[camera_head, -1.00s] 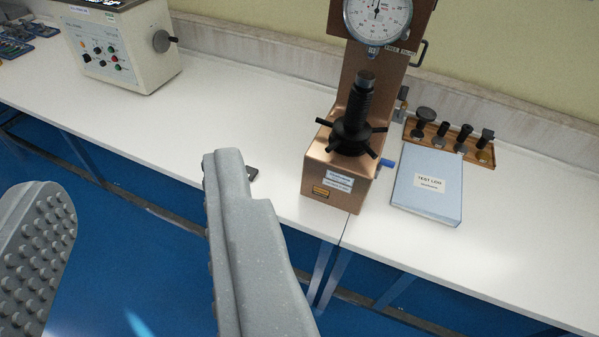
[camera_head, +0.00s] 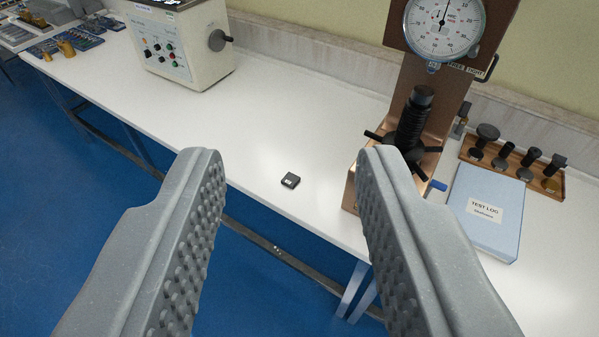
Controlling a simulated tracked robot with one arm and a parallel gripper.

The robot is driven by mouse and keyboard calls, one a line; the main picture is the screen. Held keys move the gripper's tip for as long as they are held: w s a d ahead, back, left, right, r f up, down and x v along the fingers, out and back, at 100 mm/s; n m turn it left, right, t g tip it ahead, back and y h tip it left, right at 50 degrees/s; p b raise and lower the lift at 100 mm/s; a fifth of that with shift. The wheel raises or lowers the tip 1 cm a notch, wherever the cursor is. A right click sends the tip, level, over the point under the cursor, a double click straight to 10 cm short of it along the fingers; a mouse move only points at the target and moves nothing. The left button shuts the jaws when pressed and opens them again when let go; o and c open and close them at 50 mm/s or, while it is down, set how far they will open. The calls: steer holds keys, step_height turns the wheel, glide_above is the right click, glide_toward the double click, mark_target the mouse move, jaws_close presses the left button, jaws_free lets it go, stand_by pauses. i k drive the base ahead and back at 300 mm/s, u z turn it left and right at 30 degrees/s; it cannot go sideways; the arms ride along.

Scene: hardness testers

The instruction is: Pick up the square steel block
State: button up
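A small dark square block (camera_head: 290,181) lies flat on the white bench, near its front edge, with a small pale mark on its front side. My gripper (camera_head: 284,165) is open and empty. Its two grey fingers with studded inner faces stand wide apart, and the block shows in the gap between them. The fingers look nearer to the camera than the block and do not touch it.
A copper-coloured hardness tester (camera_head: 366,190) with a dial stands just right of the block, partly behind my right finger. A blue test log (camera_head: 487,207) and a wooden rack (camera_head: 512,166) are farther right. A cream control box (camera_head: 185,45) stands back left. The white bench (camera_head: 270,120) behind the block is clear.

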mark_target(290, 180)
steer(key=i, duration=0.85)
steer(key=u, duration=0.05)
